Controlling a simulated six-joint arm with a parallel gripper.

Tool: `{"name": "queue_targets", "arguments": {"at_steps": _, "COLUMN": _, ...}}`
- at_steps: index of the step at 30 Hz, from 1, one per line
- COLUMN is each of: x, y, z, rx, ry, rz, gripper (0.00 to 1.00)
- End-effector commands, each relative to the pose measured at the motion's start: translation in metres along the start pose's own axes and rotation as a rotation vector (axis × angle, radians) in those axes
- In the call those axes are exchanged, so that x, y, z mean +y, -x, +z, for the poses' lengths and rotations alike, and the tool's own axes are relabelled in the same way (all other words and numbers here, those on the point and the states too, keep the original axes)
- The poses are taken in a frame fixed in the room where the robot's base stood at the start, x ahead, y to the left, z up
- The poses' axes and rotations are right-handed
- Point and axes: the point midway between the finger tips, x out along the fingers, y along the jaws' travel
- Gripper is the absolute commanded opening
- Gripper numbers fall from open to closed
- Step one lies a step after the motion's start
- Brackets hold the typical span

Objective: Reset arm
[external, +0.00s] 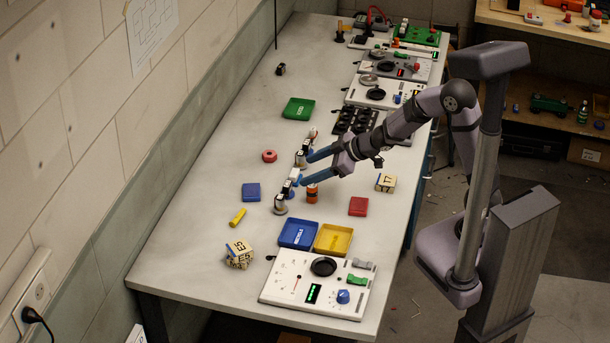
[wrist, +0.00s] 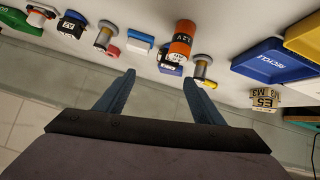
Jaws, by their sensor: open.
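My gripper (external: 305,169) reaches from the right over the middle of the white bench in the external view. Its two blue fingers are apart with nothing held between them. In the wrist view my gripper (wrist: 158,88) shows the same wide gap. An orange cylinder (external: 312,194) stands close to the fingertips; it also shows in the wrist view (wrist: 182,40), beyond the right finger. Several small motor-like parts (external: 280,205) stand in a row just left of the fingers. Whether a fingertip touches any of them, I cannot tell.
Blue (external: 298,234) and yellow (external: 333,239) trays lie in front, with a control panel (external: 318,284) at the near edge. A green tray (external: 298,108) lies farther back. A lettered cube (external: 239,254) stands near left. More panels line the right edge. The bench's far left is mostly clear.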

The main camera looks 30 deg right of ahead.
Motion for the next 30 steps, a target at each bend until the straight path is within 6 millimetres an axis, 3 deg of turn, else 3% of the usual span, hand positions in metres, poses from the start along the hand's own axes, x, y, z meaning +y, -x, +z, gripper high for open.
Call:
{"name": "queue_targets", "arguments": {"at_steps": 1, "x": 0.023, "y": 0.015, "z": 0.014, "rx": -0.053, "ry": -0.042, "rz": 0.068, "gripper": 0.62}}
{"name": "queue_targets", "arguments": {"at_steps": 3, "x": 0.048, "y": 0.034, "z": 0.04, "rx": -0.14, "ry": -0.104, "rz": 0.151, "gripper": 0.62}}
{"name": "queue_targets", "arguments": {"at_steps": 6, "x": 0.074, "y": 0.069, "z": 0.08, "rx": -0.274, "ry": -0.206, "rz": 0.252, "gripper": 0.62}}
{"name": "queue_targets", "arguments": {"at_steps": 9, "x": 0.085, "y": 0.111, "z": 0.125, "rx": -0.424, "ry": -0.328, "rz": 0.325, "gripper": 0.62}}
{"name": "queue_targets", "arguments": {"at_steps": 11, "x": 0.082, "y": 0.138, "z": 0.152, "rx": -0.517, "ry": -0.412, "rz": 0.352, "gripper": 0.62}}
{"name": "queue_targets", "arguments": {"at_steps": 15, "x": 0.055, "y": 0.193, "z": 0.201, "rx": -0.711, "ry": -0.602, "rz": 0.354, "gripper": 0.62}}
{"name": "queue_targets", "arguments": {"at_steps": 18, "x": 0.028, "y": 0.222, "z": 0.221, "rx": -0.81, "ry": -0.716, "rz": 0.323, "gripper": 0.62}}
{"name": "queue_targets", "arguments": {"at_steps": 24, "x": -0.008, "y": 0.248, "z": 0.235, "rx": -0.906, "ry": -0.841, "rz": 0.26, "gripper": 0.62}}
{"name": "queue_targets", "arguments": {"at_steps": 30, "x": -0.014, "y": 0.252, "z": 0.236, "rx": -0.921, "ry": -0.861, "rz": 0.246, "gripper": 0.62}}
